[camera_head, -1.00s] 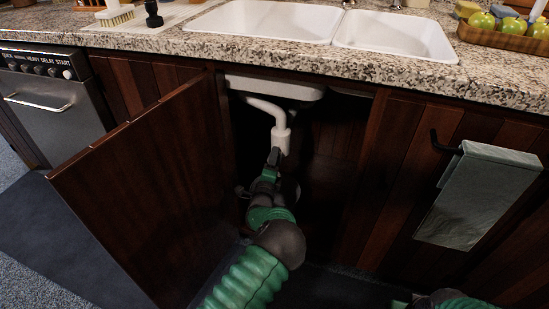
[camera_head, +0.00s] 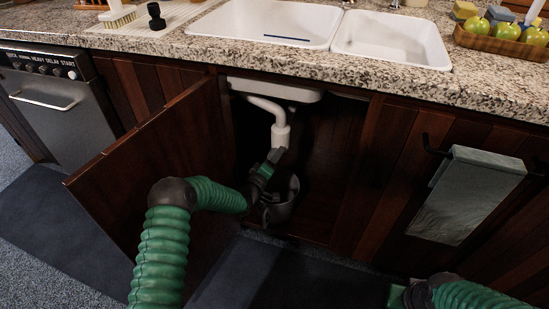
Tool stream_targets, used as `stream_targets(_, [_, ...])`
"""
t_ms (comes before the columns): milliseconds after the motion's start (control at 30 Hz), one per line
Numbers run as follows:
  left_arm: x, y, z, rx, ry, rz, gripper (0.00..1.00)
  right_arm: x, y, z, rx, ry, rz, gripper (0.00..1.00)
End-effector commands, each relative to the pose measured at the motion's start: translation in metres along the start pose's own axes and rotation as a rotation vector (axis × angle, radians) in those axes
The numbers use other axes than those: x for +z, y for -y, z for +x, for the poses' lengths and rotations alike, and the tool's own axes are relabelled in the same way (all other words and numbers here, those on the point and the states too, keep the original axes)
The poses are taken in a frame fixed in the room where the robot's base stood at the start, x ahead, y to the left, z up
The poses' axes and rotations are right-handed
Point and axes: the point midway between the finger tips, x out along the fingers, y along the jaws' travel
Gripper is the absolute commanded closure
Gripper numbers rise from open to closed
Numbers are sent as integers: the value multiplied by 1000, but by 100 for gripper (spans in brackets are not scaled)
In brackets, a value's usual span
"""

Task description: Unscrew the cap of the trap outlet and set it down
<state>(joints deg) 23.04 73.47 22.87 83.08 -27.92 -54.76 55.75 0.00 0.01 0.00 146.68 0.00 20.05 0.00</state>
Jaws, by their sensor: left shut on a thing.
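The white trap (camera_head: 280,133) hangs under the sink inside the open cabinet, its pipe bending down from the upper left. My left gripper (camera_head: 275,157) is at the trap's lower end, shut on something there. That is most likely the cap, but the dark jaws hide it and I cannot make out its shape. I cannot tell whether it is still on the outlet.
A grey metal bucket (camera_head: 284,204) stands on the cabinet floor below the trap. The open cabinet door (camera_head: 150,175) is on the left, behind my left arm. A towel (camera_head: 468,195) hangs at right. The cabinet's right side looks empty.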

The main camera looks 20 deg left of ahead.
Motion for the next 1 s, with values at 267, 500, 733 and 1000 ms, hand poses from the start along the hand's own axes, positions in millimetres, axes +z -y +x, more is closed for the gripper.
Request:
stream_targets(267, [1,-1,0,56,0,-387,100,4,0,17,0,0,0,64])
stream_targets(500, [1,-1,0,55,1,-383,38,4,0,17,0,0,0,64])
stream_targets(733, [1,-2,0,55,0,-382,31,4,0,17,0,0,0,64])
stream_targets(1000, [1,-4,0,5,5,-43,31,0,0,0,0,0,0,64])
